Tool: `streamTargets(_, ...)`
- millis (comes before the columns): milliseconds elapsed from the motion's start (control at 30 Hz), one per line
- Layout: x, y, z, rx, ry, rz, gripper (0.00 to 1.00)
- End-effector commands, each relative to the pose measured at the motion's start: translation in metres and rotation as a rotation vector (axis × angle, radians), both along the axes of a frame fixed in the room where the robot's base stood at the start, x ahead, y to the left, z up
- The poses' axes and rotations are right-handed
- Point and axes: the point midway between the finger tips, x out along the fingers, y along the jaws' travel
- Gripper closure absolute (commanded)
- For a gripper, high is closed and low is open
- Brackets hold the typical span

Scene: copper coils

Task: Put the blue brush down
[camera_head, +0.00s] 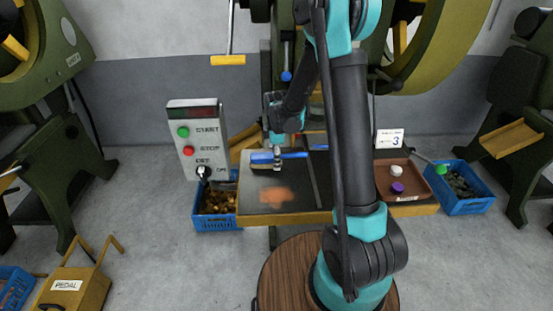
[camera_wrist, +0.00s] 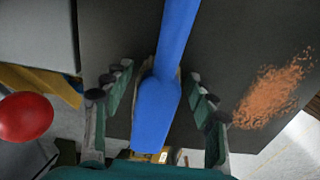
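The blue brush (camera_wrist: 158,100) lies between the two fingers of my gripper (camera_wrist: 158,75) in the wrist view. Narrow gaps show between it and the finger on each side, so the fingers look open around it. Part of its brown bristles shows at its left edge. In the head view, the brush (camera_head: 262,157) is at the back left of the dark work table (camera_head: 300,200), with my gripper (camera_head: 278,164) over it. I cannot tell whether the brush touches the table there.
An orange-brown patch of shavings (camera_head: 278,197) lies on the table. A control panel (camera_head: 195,140) stands at the left, above a blue crate (camera_head: 217,223). A brown tray (camera_head: 412,184) holds a white and a purple knob. Another blue crate (camera_head: 466,207) stands right.

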Motion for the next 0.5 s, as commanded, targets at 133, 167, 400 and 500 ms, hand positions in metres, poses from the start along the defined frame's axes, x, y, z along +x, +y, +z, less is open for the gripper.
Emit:
streamTargets(133,0.0,0.0,0.0,0.0,0.0,0.0,0.43)
streamTargets(167,0.0,0.0,0.0,0.0,0.0,0.0,0.43)
streamTargets(400,0.0,0.0,0.019,0.0,0.0,0.0,0.43)
streamTargets(500,-0.001,0.0,0.036,0.0,0.0,0.0,0.43)
